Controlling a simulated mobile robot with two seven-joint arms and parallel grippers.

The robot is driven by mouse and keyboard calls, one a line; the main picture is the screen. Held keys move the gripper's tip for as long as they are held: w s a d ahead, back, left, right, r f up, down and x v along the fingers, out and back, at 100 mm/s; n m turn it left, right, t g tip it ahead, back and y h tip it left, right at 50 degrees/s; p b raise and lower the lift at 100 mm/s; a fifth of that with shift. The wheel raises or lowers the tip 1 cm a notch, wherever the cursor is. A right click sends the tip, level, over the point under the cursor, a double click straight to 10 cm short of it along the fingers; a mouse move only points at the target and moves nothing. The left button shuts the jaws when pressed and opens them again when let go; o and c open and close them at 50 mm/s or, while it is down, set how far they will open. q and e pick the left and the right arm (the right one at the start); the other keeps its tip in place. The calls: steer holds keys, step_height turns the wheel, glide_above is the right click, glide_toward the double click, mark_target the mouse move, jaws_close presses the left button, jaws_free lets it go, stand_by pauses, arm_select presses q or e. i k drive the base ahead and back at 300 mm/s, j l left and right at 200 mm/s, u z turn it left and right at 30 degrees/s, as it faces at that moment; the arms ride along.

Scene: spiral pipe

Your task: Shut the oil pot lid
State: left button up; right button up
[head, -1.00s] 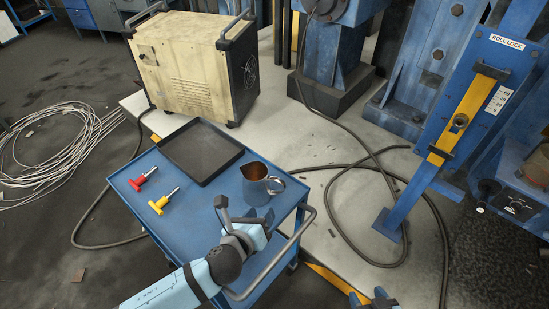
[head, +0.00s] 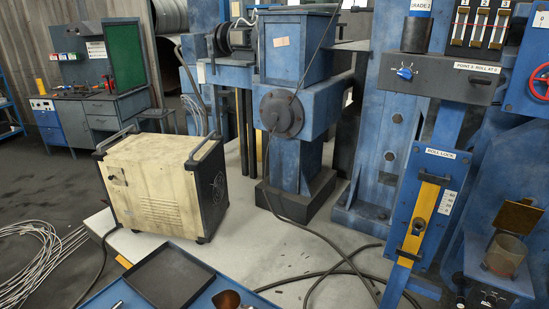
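The oil pot (head: 503,257) is a small grey, cup-like vessel on a blue housing at the lower right. Its brass-brown lid (head: 519,214) stands raised behind and above the rim, so the pot is open at the top. Neither of my grippers shows in the head view now.
A blue cart with a black tray (head: 168,277) and a copper-coloured jug (head: 228,300) is at the bottom edge. A cream machine box (head: 165,185) stands at left. A blue post with a yellow roll-lock slide (head: 420,222) stands left of the pot. Cables cross the floor.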

mark_target(518, 217)
steer(key=z, duration=1.5)
